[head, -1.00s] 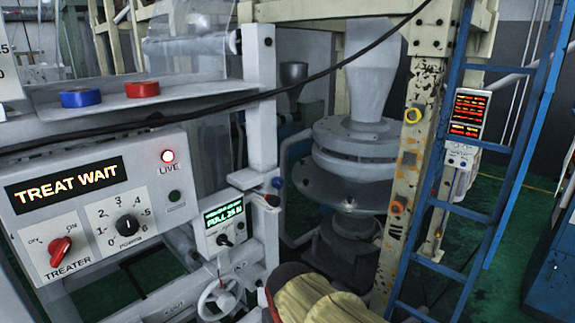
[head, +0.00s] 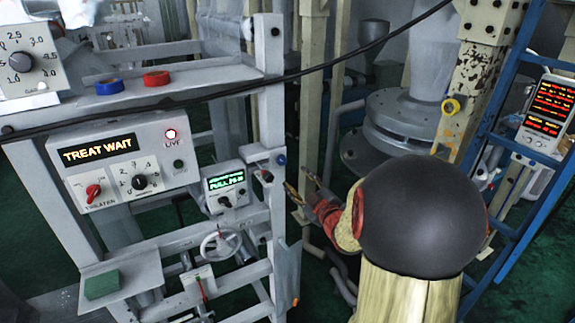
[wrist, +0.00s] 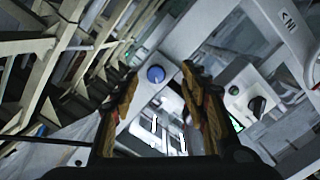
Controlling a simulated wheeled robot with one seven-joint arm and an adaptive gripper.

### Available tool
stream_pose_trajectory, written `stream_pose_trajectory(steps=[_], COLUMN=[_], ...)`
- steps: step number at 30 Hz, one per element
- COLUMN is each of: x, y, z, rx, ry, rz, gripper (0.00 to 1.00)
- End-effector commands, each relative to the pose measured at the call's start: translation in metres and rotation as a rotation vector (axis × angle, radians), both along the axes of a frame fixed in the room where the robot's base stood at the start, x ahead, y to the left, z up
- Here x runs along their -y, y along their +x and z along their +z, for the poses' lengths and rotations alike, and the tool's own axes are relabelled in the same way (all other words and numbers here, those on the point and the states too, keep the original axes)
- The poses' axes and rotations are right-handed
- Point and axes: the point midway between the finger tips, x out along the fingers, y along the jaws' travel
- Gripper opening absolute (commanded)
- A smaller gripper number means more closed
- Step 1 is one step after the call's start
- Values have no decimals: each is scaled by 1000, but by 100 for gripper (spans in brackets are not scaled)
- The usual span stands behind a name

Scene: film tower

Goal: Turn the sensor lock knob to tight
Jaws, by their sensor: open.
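A small blue knob (head: 281,160) sits on the grey upright post at the right end of the machine frame. It also shows in the wrist view (wrist: 155,74), with a pale mark on its face, between and beyond my fingertips. No label is legible on it, so I cannot confirm that it is the sensor lock knob or read its setting. My gripper (head: 299,181) is open and empty, just right of the post, with its fingers pointing toward it. In the wrist view my fingers (wrist: 158,90) stand apart on either side of the blue knob, not touching it.
Left of the post are a small display panel (head: 226,186) with a black knob, a handwheel (head: 221,245) and the TREAT WAIT panel (head: 125,157). A black cable (head: 330,62) crosses above. A blue ladder (head: 490,150) stands at the right.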

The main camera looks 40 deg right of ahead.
Motion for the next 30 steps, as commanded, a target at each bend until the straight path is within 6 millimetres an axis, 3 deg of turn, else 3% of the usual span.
stream_pose_trajectory(steps=[5, 21, 30], x=[-8, 10, 14], y=[5, 68, 78], z=[20, 20, 20], rx=[61, 56, 57], ry=[-54, -58, -57], rz=[33, 32, 30], gripper=[45, 45, 45])
